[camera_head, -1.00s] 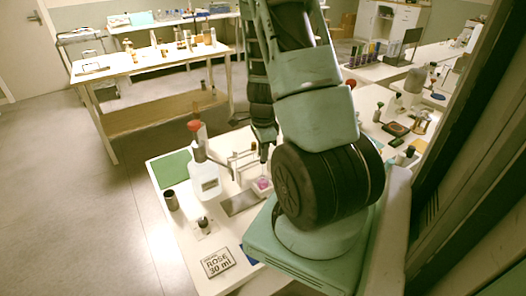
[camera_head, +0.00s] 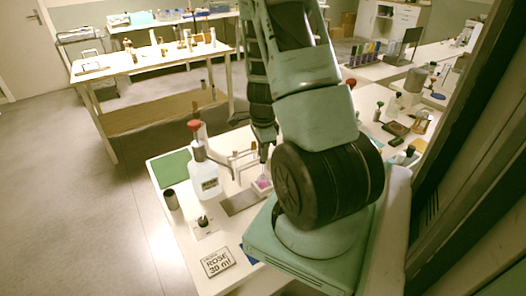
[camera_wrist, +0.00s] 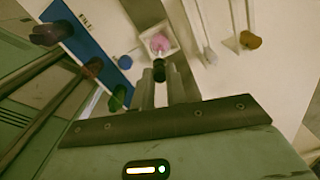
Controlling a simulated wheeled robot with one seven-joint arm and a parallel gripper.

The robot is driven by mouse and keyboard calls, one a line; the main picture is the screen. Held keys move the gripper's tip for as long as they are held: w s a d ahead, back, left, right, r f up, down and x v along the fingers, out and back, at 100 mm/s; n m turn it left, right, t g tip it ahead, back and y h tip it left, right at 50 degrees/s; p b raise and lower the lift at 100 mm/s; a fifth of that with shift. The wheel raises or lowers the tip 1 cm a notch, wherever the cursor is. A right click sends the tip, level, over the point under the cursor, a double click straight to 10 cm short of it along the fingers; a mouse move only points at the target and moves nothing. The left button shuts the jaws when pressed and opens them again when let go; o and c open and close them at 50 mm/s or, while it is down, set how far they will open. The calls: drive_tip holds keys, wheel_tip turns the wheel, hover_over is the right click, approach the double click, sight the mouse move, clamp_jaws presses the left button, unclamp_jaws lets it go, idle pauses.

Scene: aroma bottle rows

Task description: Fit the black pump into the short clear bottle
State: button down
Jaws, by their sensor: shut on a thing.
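My gripper (camera_wrist: 160,84) is shut on the black pump (camera_wrist: 159,69), whose dark end shows between the fingertips in the wrist view. The short clear bottle (camera_wrist: 160,43), with pink liquid in it, stands in a white square holder just beyond the pump. In the head view the bottle (camera_head: 262,183) is on the near table, right below my gripper (camera_head: 264,158). The pump looks close above the bottle, but I cannot tell whether they touch. The pump's lower stem is hidden or too small to see.
A large clear bottle with a red top (camera_head: 207,180) stands left of the holder, near a grey plate (camera_head: 240,202). A blue strip (camera_wrist: 88,45) lies left in the wrist view.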

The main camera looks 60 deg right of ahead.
drive_tip(key=shift+f, duration=0.15)
drive_tip(key=shift+f+b, duration=0.4)
drive_tip(key=shift+b, duration=0.05)
drive_tip(key=shift+f, duration=0.25)
idle(0.3)
drive_tip(key=shift+f+b, duration=0.7)
drive_tip(key=shift+b, duration=0.15)
drive_tip(key=shift+f, duration=0.2)
drive_tip(key=shift+f+b, duration=0.5)
drive_tip(key=shift+b, duration=0.05)
drive_tip(key=shift+f+b, duration=0.7)
drive_tip(key=shift+f, duration=0.2)
idle(1.3)
